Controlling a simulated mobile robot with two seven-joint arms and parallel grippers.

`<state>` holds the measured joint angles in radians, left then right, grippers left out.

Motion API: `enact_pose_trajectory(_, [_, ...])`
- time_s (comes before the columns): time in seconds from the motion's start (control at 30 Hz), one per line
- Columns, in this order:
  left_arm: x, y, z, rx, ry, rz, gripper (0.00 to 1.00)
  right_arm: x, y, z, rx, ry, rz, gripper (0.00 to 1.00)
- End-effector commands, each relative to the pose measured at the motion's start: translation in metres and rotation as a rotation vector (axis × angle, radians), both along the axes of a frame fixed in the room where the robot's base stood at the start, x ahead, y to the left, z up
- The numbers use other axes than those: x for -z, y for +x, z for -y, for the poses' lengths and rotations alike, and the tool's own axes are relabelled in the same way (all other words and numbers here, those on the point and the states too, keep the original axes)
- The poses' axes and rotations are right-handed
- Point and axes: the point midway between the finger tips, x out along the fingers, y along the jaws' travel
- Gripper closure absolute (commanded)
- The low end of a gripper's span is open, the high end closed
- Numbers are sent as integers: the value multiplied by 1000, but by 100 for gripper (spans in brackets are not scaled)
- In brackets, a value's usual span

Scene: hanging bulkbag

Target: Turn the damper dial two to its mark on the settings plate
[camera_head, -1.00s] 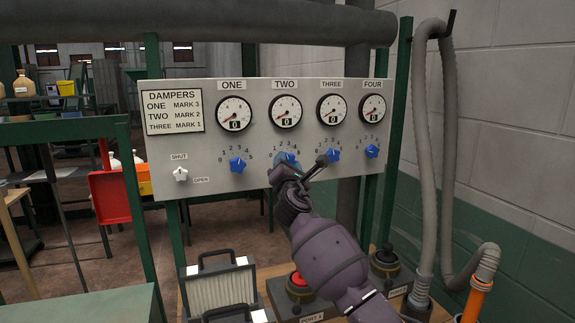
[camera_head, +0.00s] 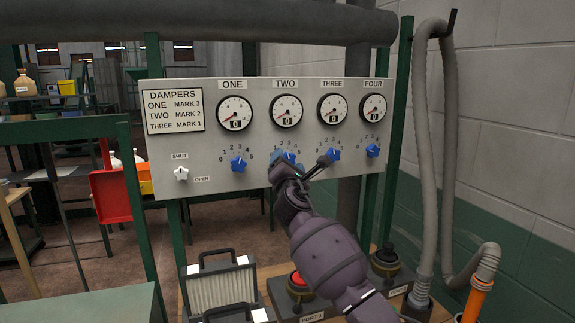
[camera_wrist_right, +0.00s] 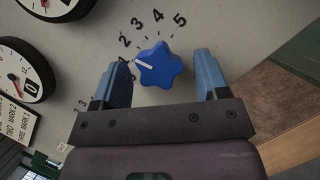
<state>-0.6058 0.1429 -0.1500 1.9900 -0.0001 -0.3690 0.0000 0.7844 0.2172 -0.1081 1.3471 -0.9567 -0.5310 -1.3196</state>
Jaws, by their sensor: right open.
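Damper dial two (camera_head: 290,157) is a blue star-shaped knob under gauge TWO (camera_head: 286,111), partly hidden by my right gripper in the head view. In the right wrist view the dial (camera_wrist_right: 158,66) sits between the two blue fingers, and its white pointer line points close to the 1 side of its scale. My right gripper (camera_wrist_right: 161,60) is open around the dial, with a visible gap to each finger. The settings plate (camera_head: 174,112) reads ONE MARK 3, TWO MARK 2, THREE MARK 1. My left gripper is not in view.
Dial one (camera_head: 238,163) is left of dial two; dial three (camera_head: 333,154) and dial four (camera_head: 373,151) are to its right, dial three close to my gripper. A white shut/open knob (camera_head: 181,173) is at lower left. Grey hoses (camera_head: 425,170) hang at right.

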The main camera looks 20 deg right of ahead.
Motion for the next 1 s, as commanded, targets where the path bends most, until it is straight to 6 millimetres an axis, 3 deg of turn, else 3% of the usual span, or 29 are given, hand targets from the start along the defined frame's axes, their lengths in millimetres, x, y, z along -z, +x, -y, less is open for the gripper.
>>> enact_pose_trajectory(0.27, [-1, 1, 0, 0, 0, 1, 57, 4, -13, -3, 0, -1, 1, 32])
enact_pose_trajectory(0.7, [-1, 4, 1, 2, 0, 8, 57, 25, -77, -17, -2, 1, 0, 32])
enact_pose_trajectory(1.0, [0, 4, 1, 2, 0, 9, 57, 32, -100, -23, -1, 1, -1, 32])
